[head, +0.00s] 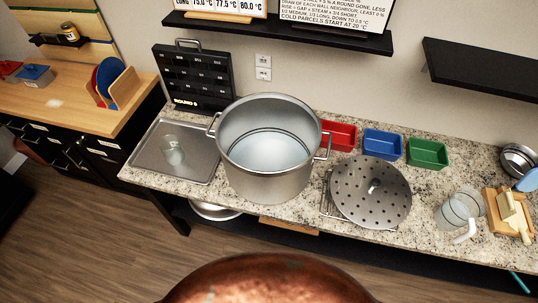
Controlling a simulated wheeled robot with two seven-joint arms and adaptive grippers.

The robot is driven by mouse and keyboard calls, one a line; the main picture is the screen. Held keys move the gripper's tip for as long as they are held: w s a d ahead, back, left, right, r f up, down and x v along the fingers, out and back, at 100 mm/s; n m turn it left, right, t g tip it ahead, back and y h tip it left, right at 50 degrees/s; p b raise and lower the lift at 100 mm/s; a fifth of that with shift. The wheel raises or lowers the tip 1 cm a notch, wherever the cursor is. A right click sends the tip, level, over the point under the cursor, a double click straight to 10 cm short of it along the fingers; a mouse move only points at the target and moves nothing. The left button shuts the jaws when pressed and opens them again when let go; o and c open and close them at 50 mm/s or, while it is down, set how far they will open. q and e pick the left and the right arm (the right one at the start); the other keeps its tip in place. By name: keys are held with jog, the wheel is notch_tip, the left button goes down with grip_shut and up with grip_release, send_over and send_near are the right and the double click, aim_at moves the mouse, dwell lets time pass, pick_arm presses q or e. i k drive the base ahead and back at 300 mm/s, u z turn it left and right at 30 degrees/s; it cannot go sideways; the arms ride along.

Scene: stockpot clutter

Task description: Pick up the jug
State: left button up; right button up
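The jug (455,213) is clear, with a pale handle on its front side. It stands on the granite counter (310,210) near the right end, to the right of the perforated round lid and beside a wooden block. Neither of my grippers shows in the head view.
A large steel stockpot (268,180) stands mid-counter. The perforated lid (370,190) lies on a rack right of it. Red (340,135), blue (382,144) and green (427,152) bins line the back. A wooden block (508,212) and metal bowls (517,160) crowd the jug's right.

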aim_at(466, 205)
jog(key=z, duration=3.75)
jog(key=i, duration=0.8)
jog(key=u, duration=2.05)
